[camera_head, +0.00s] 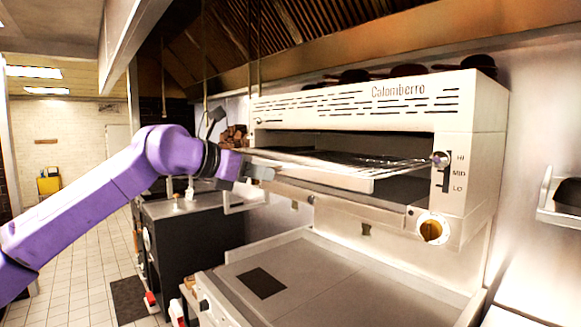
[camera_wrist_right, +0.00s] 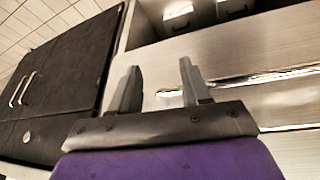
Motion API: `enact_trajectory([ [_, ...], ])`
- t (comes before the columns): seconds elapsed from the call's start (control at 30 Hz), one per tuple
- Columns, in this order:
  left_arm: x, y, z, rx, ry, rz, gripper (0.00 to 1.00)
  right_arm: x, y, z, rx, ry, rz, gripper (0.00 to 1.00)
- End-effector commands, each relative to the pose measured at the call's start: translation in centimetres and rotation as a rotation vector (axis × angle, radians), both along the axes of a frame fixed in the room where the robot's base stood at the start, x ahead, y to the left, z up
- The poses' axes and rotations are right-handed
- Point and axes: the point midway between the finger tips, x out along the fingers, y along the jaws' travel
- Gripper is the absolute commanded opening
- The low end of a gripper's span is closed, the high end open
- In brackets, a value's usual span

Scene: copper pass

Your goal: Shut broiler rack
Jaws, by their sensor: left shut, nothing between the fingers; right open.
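The broiler (camera_head: 385,150), a white box marked Calomberro, is mounted on the wall at the right of the head view. Its wire rack (camera_head: 350,163) sticks out of the front opening. My left gripper (camera_head: 262,172) is shut and empty at the left front end of the rack; I cannot tell if it touches the rack. My right gripper (camera_wrist_right: 158,88) shows only in the right wrist view. It is open with nothing between its fingers, and a pale drawer-like front with a shiny metal edge lies beyond it.
A flat griddle counter (camera_head: 330,275) lies below the broiler. A knob (camera_head: 432,230) and a level slot with Hi, Mid and Lo marks are on the broiler's right. A dark cabinet (camera_head: 190,240) stands at the left, with free tiled floor (camera_head: 95,260) beside it.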

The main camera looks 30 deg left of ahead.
Motion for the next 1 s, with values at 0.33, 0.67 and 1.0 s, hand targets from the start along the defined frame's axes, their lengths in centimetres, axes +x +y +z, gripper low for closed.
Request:
enact_trajectory([
  [0.33, 6.2, -2.6, -0.9, 0.002, 0.002, 0.001, 0.0, 0.0, 0.0, 4.2, 0.0, 0.0, 0.0, 0.47],
  [0.67, 7.6, -3.1, -1.4, 0.001, 0.001, 0.002, 0.0, 0.0, 0.0, 4.7, 0.0, 0.0, 0.0, 0.47],
  [1.0, 7.6, -3.2, -1.4, 0.002, 0.001, 0.005, 0.0, 0.0, 0.0, 4.5, 0.0, 0.0, 0.0, 0.47],
])
